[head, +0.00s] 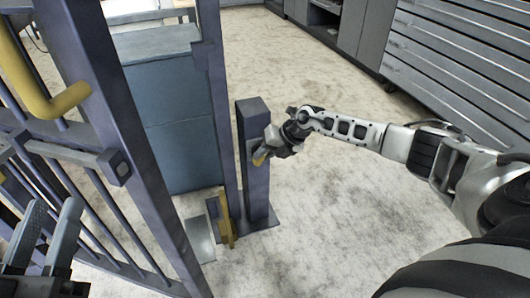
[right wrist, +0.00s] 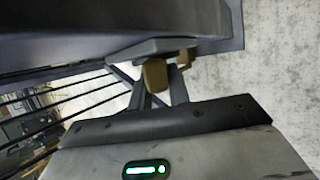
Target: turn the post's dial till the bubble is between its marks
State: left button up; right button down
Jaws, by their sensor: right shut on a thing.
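The post (head: 256,165) is a short dark purple-grey column on a floor plate, in the middle of the head view. My right gripper (head: 264,152) is at its upper side, shut on a small yellow part that I take for the dial (head: 260,159). In the right wrist view the fingers (right wrist: 158,92) close around this yellow-brown dial (right wrist: 155,75), close against a dark surface. The bubble and its marks cannot be made out in either view. My left gripper (head: 50,232) is at the lower left of the head view, fingers apart and empty.
A purple-grey barred gate (head: 117,130) with a thick yellow handle (head: 40,85) fills the left. A yellow upright piece (head: 225,218) stands at the post's foot. A blue-grey cabinet (head: 175,120) is behind the gate.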

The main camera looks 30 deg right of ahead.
jog(key=r+h+p, duration=0.1)
jog(key=p, duration=0.4)
jog(key=shift+a+g, duration=0.15)
jog(key=shift+g, duration=0.15)
jog(key=h+p, duration=0.2)
jog(key=p, duration=0.2)
jog(key=shift+a+f+n, duration=0.1)
jog(key=shift+n, duration=0.3)
jog(key=shift+f+h+p, duration=0.3)
jog(key=shift+f+p, duration=0.05)
jog(key=shift+p, duration=0.15)
jog(key=c, duration=1.3)
grip_release()
pick_arm(q)
notch_tip(320, 180, down, 8)
jog(key=s+a+n+g+y, duration=0.1)
jog(key=s+g+y, duration=0.1)
jog(key=g+y, duration=0.2)
jog(key=shift+s+g+y, duration=0.4)
jog(key=shift+g, duration=0.4)
jog(key=shift+f, duration=0.1)
